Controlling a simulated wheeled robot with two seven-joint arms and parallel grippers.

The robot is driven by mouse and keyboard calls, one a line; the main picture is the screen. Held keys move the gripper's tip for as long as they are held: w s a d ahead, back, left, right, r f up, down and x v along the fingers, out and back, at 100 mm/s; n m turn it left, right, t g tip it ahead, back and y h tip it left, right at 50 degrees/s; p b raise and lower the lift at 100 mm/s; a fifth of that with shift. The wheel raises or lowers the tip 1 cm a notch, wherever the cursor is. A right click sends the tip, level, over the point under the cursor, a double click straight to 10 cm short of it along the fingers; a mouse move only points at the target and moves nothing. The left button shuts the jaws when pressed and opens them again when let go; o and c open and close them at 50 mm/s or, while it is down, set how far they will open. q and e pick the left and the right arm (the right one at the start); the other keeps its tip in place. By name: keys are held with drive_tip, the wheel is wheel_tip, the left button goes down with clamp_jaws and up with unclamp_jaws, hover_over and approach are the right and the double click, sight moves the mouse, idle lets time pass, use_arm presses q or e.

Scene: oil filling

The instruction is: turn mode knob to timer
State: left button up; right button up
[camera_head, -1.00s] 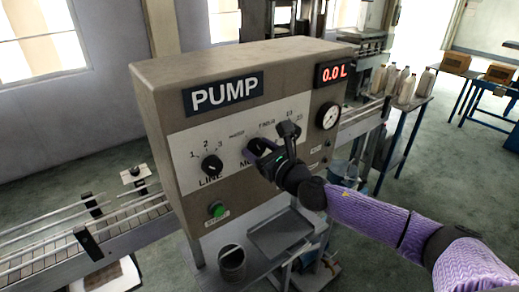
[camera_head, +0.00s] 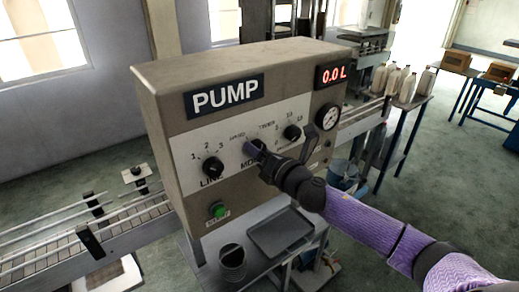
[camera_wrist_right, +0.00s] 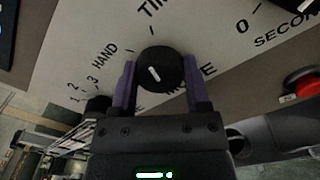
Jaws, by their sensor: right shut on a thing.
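The grey pump box (camera_head: 158,75) carries a white panel with the black mode knob (camera_head: 256,147) at its middle, partly hidden by my right gripper (camera_head: 257,151). In the right wrist view the round mode knob (camera_wrist_right: 160,62) has a short slanted white mark and sits between the two purple fingers of my right gripper (camera_wrist_right: 159,84), which is shut on it. The HAND label (camera_wrist_right: 105,55) is at its upper left, and the TIMER label (camera_wrist_right: 152,7) is cut off above it. I cannot tell surely which label the mark points to. My left gripper is not in view.
The line knob (camera_head: 212,166) is left of the mode knob, and the seconds knob (camera_head: 292,132) is right of it. A green button (camera_head: 218,210) is below. A red button (camera_wrist_right: 301,84) shows in the wrist view. The display (camera_head: 333,74) reads 0.0 L.

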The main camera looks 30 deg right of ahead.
drive_tip(key=shift+m, duration=1.1)
drive_tip(key=o, duration=1.3)
drive_tip(key=s, duration=0.3)
drive_tip(key=s+b, duration=0.1)
drive_tip(key=s, duration=0.6)
drive_tip(key=shift+d+b, duration=0.4)
